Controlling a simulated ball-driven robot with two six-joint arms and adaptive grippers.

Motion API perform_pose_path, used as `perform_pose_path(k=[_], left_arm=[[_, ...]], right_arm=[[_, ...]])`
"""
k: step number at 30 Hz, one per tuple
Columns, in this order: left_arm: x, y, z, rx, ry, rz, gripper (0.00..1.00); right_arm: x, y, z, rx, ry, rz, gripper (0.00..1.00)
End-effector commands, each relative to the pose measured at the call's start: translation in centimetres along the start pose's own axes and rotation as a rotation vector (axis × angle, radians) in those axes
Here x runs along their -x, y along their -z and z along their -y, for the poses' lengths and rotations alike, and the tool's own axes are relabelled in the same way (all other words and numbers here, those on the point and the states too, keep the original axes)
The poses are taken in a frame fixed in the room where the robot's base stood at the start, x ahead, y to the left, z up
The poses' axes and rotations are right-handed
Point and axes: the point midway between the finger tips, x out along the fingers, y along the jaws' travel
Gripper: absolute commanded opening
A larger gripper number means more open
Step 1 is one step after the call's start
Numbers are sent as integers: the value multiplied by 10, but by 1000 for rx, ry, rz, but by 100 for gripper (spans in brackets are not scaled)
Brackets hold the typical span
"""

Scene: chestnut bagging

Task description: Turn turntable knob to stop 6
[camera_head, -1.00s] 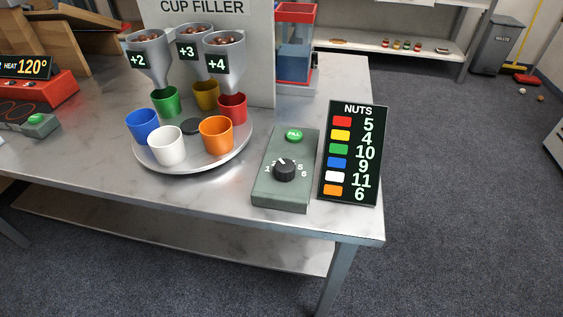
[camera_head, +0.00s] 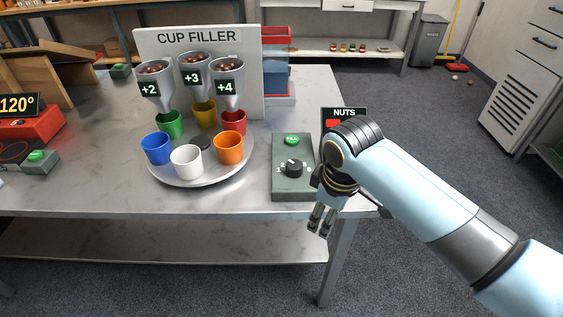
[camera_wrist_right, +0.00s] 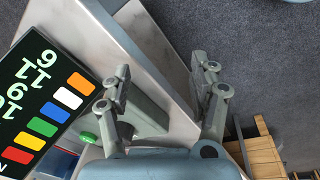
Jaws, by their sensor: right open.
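The black turntable knob (camera_head: 294,168) sits on the grey-green control box (camera_head: 290,189), below a green button (camera_head: 291,141). The dial numbers are too small to read now, so I cannot tell which stop the knob points to. My right gripper (camera_head: 320,228) is open and empty, pointing down to the right of the box and apart from the knob. In the right wrist view its two fingers (camera_wrist_right: 160,88) are spread wide; the green button (camera_wrist_right: 88,137) shows beyond them. I cannot make out the knob there. My left gripper is out of view.
The turntable (camera_head: 203,178) carries several coloured cups under three funnels with +2, +3 and +4 labels. The NUTS board (camera_wrist_right: 30,110) stands right of the box, mostly covered by my right arm in the head view. The table's front edge (camera_head: 230,213) is close to the box.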

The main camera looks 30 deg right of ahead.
Motion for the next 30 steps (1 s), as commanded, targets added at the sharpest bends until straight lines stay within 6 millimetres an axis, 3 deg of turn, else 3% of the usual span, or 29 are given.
perform_pose_path(k=[8,12,18,23,30], left_arm=[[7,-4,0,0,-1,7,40],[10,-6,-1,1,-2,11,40],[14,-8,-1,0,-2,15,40],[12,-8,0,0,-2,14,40],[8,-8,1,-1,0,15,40]], right_arm=[[38,60,-38,211,39,31,61],[68,94,-60,347,73,48,61],[106,126,-81,502,120,62,61],[99,128,-81,525,131,67,61],[52,122,-75,524,131,68,61]])
